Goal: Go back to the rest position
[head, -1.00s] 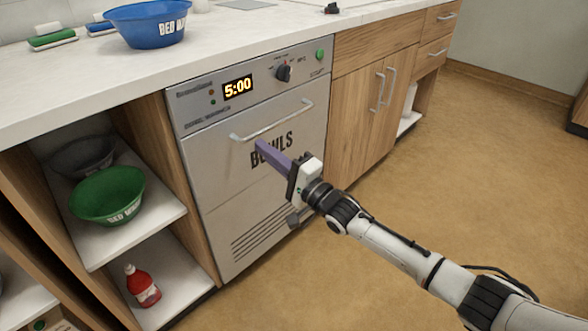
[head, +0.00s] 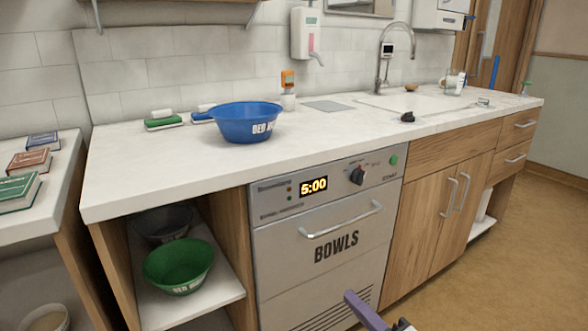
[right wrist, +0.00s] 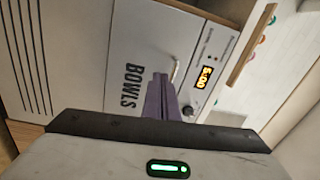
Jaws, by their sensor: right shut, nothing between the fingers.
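My right gripper (head: 366,310) shows at the bottom edge of the head view, in front of the lower part of the bowl washer. Its purple fingers are shut and empty in the right wrist view (right wrist: 162,98). The steel bowl washer (head: 335,270) has a closed door marked BOWLS, a bar handle and a lit 5:00 display. It also shows tilted in the right wrist view (right wrist: 110,45). The gripper appears apart from the door. My left gripper is not in view.
A blue bowl (head: 243,122) stands on the white counter (head: 150,178) beside brushes. A green bowl (head: 178,266) sits on the shelf left of the washer. Books (head: 22,192) lie on a side unit at far left. Floor at the right (head: 500,260) is clear.

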